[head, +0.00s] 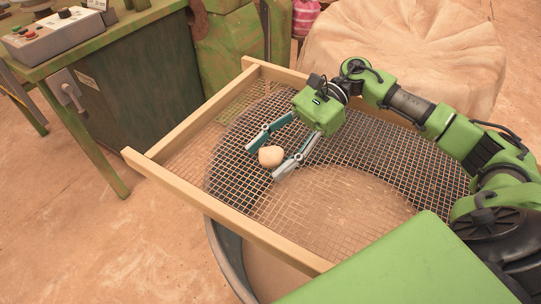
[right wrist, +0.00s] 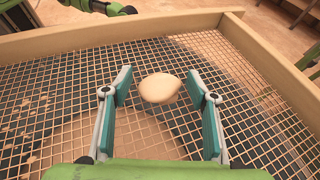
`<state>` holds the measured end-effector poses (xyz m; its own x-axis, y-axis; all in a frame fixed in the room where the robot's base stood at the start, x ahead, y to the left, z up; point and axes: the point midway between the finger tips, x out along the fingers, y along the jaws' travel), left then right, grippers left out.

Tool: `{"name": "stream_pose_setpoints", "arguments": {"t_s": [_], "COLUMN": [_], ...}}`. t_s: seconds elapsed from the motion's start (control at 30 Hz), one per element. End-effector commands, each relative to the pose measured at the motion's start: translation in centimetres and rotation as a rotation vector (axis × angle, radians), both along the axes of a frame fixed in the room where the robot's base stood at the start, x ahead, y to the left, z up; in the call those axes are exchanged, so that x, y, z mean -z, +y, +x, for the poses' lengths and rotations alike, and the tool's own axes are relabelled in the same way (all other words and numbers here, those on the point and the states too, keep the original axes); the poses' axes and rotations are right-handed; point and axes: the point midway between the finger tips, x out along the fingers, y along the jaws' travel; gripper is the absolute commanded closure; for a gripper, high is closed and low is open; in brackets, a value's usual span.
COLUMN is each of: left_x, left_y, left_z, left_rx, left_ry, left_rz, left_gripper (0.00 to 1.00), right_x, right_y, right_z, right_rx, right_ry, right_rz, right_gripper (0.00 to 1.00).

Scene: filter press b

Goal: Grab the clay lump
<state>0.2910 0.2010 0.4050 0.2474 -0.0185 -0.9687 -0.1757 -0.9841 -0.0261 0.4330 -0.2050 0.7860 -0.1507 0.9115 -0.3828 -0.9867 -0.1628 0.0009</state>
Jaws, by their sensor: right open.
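The clay lump (head: 271,156) is small, pale beige and rounded. It rests on the wire mesh of a wooden-framed sieve (head: 185,200). My right gripper (head: 262,160) is open above the mesh, with its fingers on either side of the lump in the head view. In the right wrist view the lump (right wrist: 160,88) shows between and slightly beyond the two teal-padded fingertips (right wrist: 163,88). A gap shows on both sides, so the fingers appear not to touch it. My left gripper is not in view.
The sieve lies over a large round tub (head: 228,255). A green table with a control box (head: 55,32) stands at the upper left. A large pale clay-coloured mound (head: 405,50) is behind the sieve.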

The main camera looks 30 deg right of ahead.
Motion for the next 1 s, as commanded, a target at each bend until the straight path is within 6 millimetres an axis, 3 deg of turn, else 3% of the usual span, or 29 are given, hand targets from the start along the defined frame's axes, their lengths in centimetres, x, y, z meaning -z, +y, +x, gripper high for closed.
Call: {"name": "stream_pose_setpoints", "arguments": {"t_s": [0.03,0.2,0.67,0.9,1.0], "left_x": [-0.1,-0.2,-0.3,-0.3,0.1], "left_y": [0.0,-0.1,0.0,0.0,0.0], "left_z": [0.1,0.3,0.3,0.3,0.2], "left_rx": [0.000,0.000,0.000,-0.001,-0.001], "left_ry": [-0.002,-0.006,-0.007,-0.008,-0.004], "left_rz": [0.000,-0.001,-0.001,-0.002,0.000], "left_gripper": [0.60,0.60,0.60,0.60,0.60], "right_x": [0.0,0.0,-0.4,-3.2,-4.9], "right_y": [0.0,0.0,-0.1,0.0,-0.5], "right_z": [0.0,0.0,0.1,0.1,-1.5], "right_rx": [0.000,0.000,0.000,0.001,0.001], "right_ry": [0.000,0.000,-0.002,-0.006,-0.002], "right_rz": [0.000,0.000,-0.001,0.001,-0.005], "right_gripper": [0.47,0.89,0.90,0.90,0.90]}}
